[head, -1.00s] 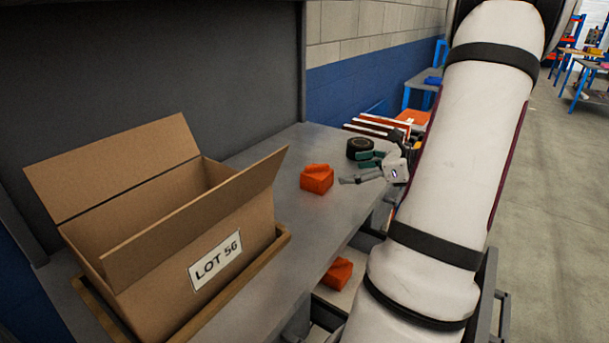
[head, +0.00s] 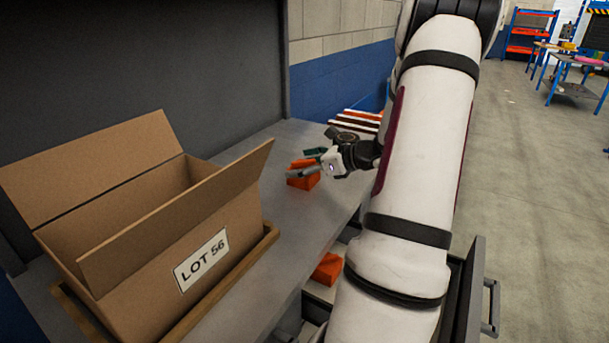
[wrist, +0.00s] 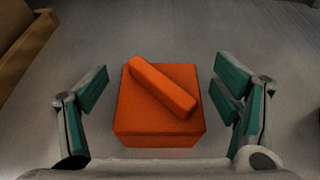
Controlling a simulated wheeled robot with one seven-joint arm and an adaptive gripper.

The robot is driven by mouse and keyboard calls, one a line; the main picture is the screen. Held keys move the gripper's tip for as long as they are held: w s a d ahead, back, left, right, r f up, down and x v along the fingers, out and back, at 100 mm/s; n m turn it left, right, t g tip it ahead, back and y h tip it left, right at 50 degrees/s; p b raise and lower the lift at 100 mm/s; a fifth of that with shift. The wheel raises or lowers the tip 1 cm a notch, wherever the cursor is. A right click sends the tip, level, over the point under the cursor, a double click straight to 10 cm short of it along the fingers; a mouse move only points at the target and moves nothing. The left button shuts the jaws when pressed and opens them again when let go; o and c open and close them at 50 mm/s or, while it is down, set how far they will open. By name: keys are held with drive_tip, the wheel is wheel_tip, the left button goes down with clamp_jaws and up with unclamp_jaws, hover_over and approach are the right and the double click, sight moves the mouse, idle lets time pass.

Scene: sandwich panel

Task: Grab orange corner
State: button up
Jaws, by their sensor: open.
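The orange corner (wrist: 160,112) is a block with a raised diagonal bar on top. It sits on the grey table and lies between my gripper's two open fingers in the wrist view. In the head view the orange corner (head: 301,182) is partly hidden behind my gripper (head: 306,163). My gripper (wrist: 162,103) has green pads and is open, with a gap on each side of the block. Whether the fingertips are down at the block's height is hard to tell.
An open cardboard box (head: 150,262) labelled LOT 56 stands in a wooden tray (head: 268,239) on the left of the table (head: 284,238). A second orange piece (head: 327,268) lies lower, in an open drawer (head: 470,290). Striped items (head: 358,121) lie at the back.

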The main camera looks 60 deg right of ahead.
drive_tip(key=shift+x, duration=0.95)
drive_tip(key=c, duration=1.3)
drive_tip(key=shift+o, duration=0.2)
